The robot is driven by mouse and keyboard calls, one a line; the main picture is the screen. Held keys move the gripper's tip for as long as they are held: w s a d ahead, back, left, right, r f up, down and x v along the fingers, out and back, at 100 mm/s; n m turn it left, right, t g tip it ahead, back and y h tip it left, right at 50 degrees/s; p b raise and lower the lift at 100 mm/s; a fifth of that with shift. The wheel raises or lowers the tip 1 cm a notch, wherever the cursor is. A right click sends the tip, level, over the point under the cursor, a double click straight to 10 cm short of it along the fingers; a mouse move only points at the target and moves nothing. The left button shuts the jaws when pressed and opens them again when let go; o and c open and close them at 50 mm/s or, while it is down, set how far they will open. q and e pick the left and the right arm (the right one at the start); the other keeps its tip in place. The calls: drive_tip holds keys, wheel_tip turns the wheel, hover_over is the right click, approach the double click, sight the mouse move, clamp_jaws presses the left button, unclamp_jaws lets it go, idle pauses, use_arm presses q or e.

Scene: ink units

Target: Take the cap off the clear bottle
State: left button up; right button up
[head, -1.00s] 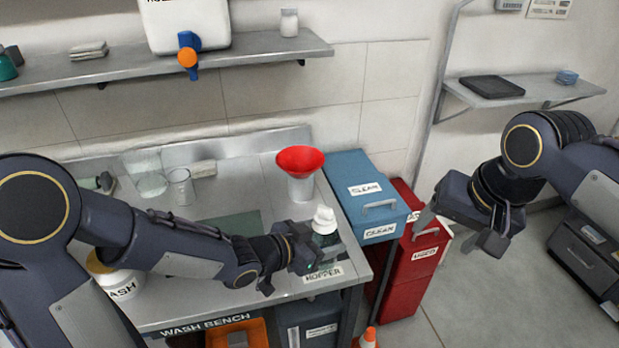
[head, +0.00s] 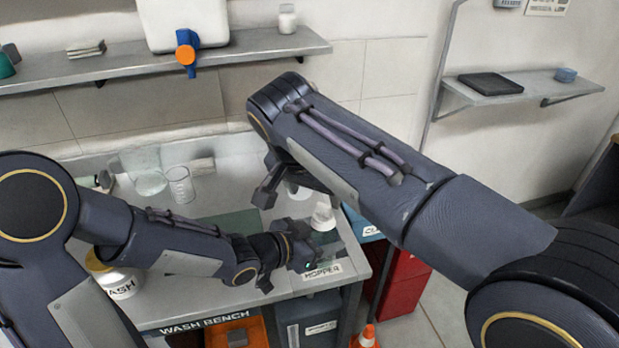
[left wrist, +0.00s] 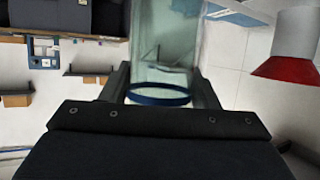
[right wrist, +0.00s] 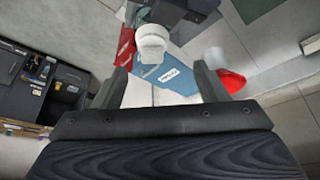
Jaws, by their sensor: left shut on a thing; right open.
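The clear bottle (head: 327,238) stands upright at the front right of the wash bench, with its white cap (head: 323,214) on. My left gripper (head: 292,260) is shut around the bottle's side. In the left wrist view the greenish see-through bottle (left wrist: 165,50) lies between the fingers, with a blue ring near them. My right gripper (head: 290,183) is open and empty, above and to the left of the cap in the head view. In the right wrist view the white cap (right wrist: 152,42) is ahead of the open fingers (right wrist: 162,88), apart from them.
The red funnel (right wrist: 231,80) is near the right finger in the right wrist view; my right arm mostly hides it in the head view. A blue bin (head: 371,233) and a red bin (head: 402,285) stand right of the bench. Glass beakers (head: 180,186) stand at the back left.

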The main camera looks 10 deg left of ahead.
sight(318, 203)
drive_tip(key=x, duration=0.7)
drive_tip(key=shift+f, duration=0.1)
drive_tip(key=shift+c, duration=0.4)
drive_tip(key=c, duration=1.1)
drive_tip(key=shift+w, duration=0.1)
drive_tip(key=shift+a+r, duration=0.15)
drive_tip(key=shift+r, duration=1)
drive_tip(key=shift+d+r, duration=0.1)
drive_tip(key=shift+r, duration=0.85)
drive_tip(key=shift+d+r, duration=0.15)
drive_tip(key=shift+r, duration=0.85)
drive_tip(key=shift+c, duration=0.2)
